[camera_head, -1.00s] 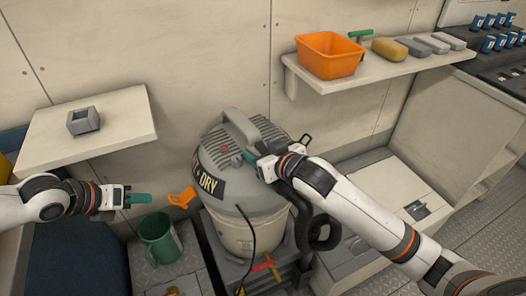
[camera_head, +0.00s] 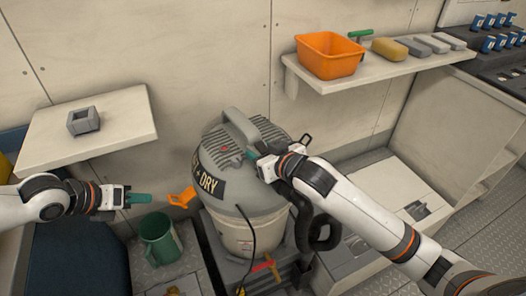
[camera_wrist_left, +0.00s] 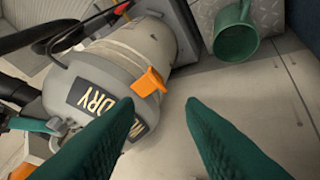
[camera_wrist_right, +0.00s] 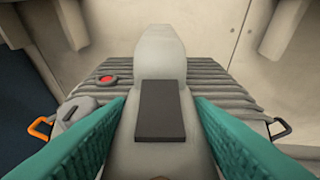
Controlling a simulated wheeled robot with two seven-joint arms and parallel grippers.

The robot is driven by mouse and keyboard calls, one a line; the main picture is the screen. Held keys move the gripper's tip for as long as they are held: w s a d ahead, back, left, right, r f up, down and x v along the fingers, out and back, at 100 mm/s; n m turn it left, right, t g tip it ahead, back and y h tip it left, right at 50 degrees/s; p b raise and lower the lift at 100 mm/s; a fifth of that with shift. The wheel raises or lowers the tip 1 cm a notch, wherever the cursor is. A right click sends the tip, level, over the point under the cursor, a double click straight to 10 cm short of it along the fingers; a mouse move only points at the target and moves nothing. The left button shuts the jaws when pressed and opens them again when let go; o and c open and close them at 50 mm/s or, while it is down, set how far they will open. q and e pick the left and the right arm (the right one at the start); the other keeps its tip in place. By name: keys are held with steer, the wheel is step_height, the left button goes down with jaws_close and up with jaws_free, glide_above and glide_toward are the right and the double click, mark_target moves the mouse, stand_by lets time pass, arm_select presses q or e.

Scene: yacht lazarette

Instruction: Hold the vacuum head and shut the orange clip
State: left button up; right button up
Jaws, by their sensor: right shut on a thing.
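The vacuum head (camera_head: 222,150) is a grey ribbed lid with a "DRY" label, on top of a pale drum (camera_head: 238,235). The orange clip (camera_head: 181,197) juts outward from the head's left side; it also shows in the left wrist view (camera_wrist_left: 150,82) and at the left in the right wrist view (camera_wrist_right: 38,127). My right gripper (camera_head: 254,158) is shut on the grey handle (camera_wrist_right: 160,60) on top of the head, one finger each side. My left gripper (camera_head: 140,198) is open and empty, left of the orange clip and apart from it.
A dark clip (camera_wrist_right: 278,127) is on the head's other side. A green mug (camera_head: 160,240) stands below my left gripper. A shelf (camera_head: 90,140) with a grey block is at left. An orange bin (camera_head: 328,55) sits on the right shelf. A black hose (camera_head: 318,232) hangs beside the drum.

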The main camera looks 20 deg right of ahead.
arm_select(q)
steer(key=shift+c, duration=0.4)
arm_select(e)
steer(key=c, duration=0.5)
arm_select(q)
jaws_close()
steer(key=s+d+r+n+h, duration=0.5)
steer(key=d+r+n+h, duration=0.1)
steer(key=d+r+n, duration=0.35)
steer(key=s+a+r+n+t+h, duration=0.2)
steer(key=a+r+n+t, duration=0.4)
steer(key=a+r+n, duration=0.8)
steer(key=s+d+f+n+g+h, duration=0.3)
steer(key=s+d+n+h, duration=0.5)
steer(key=s+d+n, duration=0.7)
steer(key=w+a+f+n+t+y, duration=0.4)
steer(key=w+f+n+t+y, duration=0.5)
steer(key=w+t+y, duration=0.4)
step_height(320, 180, down, 13)
steer(key=a+n+g+y, duration=0.1)
steer(key=g+y, duration=0.4)
steer(key=y, duration=0.6)
steer(key=shift+w+a+f, duration=0.2)
steer(key=shift+w+a, duration=0.1)
steer(key=shift+a, duration=0.35)
